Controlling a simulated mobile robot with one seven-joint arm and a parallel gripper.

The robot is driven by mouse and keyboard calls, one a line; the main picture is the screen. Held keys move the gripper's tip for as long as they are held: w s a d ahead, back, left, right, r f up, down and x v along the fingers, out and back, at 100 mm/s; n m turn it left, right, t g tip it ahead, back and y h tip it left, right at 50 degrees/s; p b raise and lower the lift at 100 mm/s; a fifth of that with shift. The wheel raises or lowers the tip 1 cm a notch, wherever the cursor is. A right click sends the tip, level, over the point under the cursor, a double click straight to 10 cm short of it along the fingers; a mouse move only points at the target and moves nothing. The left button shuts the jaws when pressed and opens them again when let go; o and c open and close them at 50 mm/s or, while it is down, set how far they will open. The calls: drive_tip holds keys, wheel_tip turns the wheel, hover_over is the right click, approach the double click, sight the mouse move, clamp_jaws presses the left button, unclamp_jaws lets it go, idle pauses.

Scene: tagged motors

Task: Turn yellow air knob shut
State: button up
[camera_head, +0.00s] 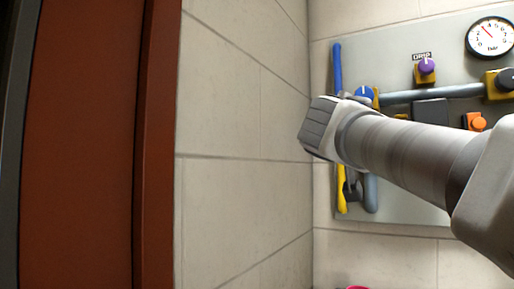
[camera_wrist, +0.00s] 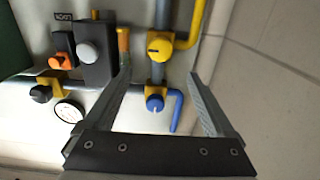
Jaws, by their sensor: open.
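The yellow air knob (camera_wrist: 160,47) shows in the wrist view, round with a dark mark, on a grey pipe beside a bent yellow pipe (camera_wrist: 194,25). My gripper (camera_wrist: 160,73) is open and empty, its two fingers spread wide. The yellow knob appears just past the fingertips, roughly midway between them, and no finger visibly touches it. In the head view my arm hides the yellow knob; the lower part of the yellow pipe (camera_head: 341,190) shows below the arm. My fingers are mostly hidden there behind my wrist.
A blue knob (camera_wrist: 154,103) sits near the yellow one, also in the head view (camera_head: 364,93). The panel (camera_head: 395,205) carries a purple knob (camera_head: 426,66), an orange knob (camera_head: 475,121), a black knob (camera_wrist: 41,94) and a gauge (camera_head: 490,38). A tiled wall (camera_head: 235,110) stands close on the left.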

drive_tip(key=p+x, duration=0.2)
drive_tip(key=x, duration=0.9)
drive_tip(key=shift+p, duration=0.4)
drive_tip(key=c, duration=1.4)
drive_tip(key=shift+o, duration=0.2)
drive_tip(key=shift+n, duration=0.3)
drive_tip(key=shift+w+a+f+n+b, duration=0.15)
drive_tip(key=shift+n+b, duration=0.1)
drive_tip(key=shift+n, duration=4.05)
drive_tip(key=shift+s+f+n+b, duration=0.1)
drive_tip(key=shift+n+b, duration=0.15)
drive_tip(key=shift+n, duration=4.05)
